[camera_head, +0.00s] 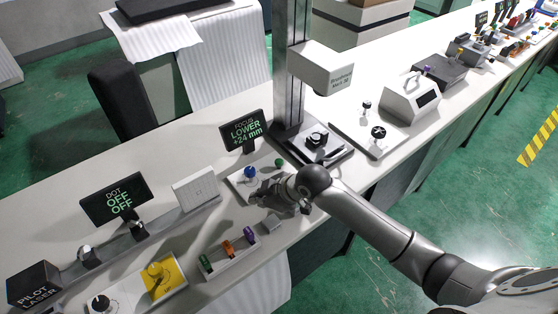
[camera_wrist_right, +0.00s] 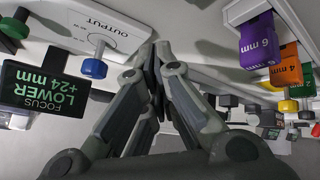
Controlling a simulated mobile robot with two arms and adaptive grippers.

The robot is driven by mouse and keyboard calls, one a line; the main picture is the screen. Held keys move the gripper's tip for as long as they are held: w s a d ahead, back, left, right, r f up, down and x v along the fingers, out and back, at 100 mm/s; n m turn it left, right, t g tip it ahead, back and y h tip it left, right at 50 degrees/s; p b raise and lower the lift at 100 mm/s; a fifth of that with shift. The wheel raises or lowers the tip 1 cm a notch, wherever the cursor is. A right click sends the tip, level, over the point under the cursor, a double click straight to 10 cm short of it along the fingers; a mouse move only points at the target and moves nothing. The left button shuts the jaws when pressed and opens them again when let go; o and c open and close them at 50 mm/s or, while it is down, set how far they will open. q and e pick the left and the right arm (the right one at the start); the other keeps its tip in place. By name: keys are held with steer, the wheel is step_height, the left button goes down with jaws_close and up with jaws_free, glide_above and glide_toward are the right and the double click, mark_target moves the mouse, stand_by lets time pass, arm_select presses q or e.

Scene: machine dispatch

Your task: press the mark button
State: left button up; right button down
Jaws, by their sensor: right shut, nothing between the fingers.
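No button with a readable "mark" label shows. My right gripper (camera_head: 262,195) is shut and empty, at the front edge of this panel. Its closed fingertips (camera_wrist_right: 156,50) reach the panel's edge in the wrist view; I cannot tell whether they touch it. My left gripper is not in view.
A focus display (camera_head: 242,130) reads "LOWER +24 mm". The marking head (camera_head: 320,68) hangs from a column behind. Purple (camera_head: 249,234), orange (camera_head: 229,248) and green (camera_head: 206,264) blocks stand in front. A dot display (camera_head: 116,198) reads "OFF OFF". A yellow unit (camera_head: 174,271) is front left.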

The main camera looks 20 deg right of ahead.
steer(key=w+d+r+n, duration=0.1)
steer(key=w+d+r, duration=0.3)
steer(key=w, duration=0.4)
step_height(320, 180, up, 5)
steer(key=n+t, duration=0.1)
steer(key=t, duration=0.1)
glide_above(277, 162)
steer(key=shift+s, duration=0.1)
steer(key=shift+f, duration=0.1)
step_height(277, 162, down, 8)
steer(key=b, duration=0.6)
steer(key=shift+b, duration=0.35)
steer(key=shift+f, duration=0.4)
steer(key=shift+f+b, duration=0.3)
steer(key=shift+f, duration=0.05)
